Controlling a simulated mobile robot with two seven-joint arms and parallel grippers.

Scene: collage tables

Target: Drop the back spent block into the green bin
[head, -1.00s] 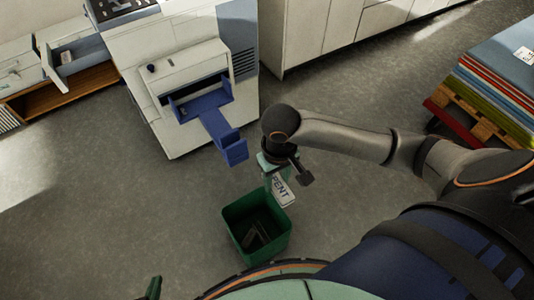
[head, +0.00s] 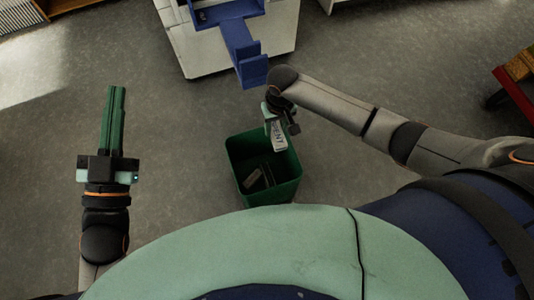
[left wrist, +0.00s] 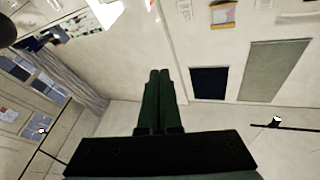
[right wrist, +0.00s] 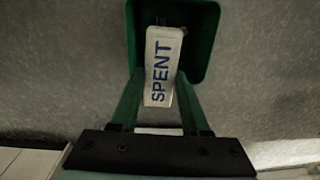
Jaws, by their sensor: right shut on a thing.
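The spent block (right wrist: 160,68) is pale with "SPENT" in blue letters. My right gripper (right wrist: 158,105) is shut on it and holds it over the green bin. In the head view the block (head: 279,137) hangs at the bin's far side, its lower end over the opening. The green bin (head: 273,191) stands on the floor and also shows behind the block in the right wrist view (right wrist: 206,45). Several dark and grey pieces (head: 262,178) lie inside it. My left gripper (head: 116,92) is shut and empty, its green fingers together, away to the left of the bin.
A white machine (head: 190,55) with a blue chute (head: 243,50) stands beyond the bin. A red-edged pallet stack (head: 510,92) is at the far right. The grey floor between my left gripper and the bin is clear.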

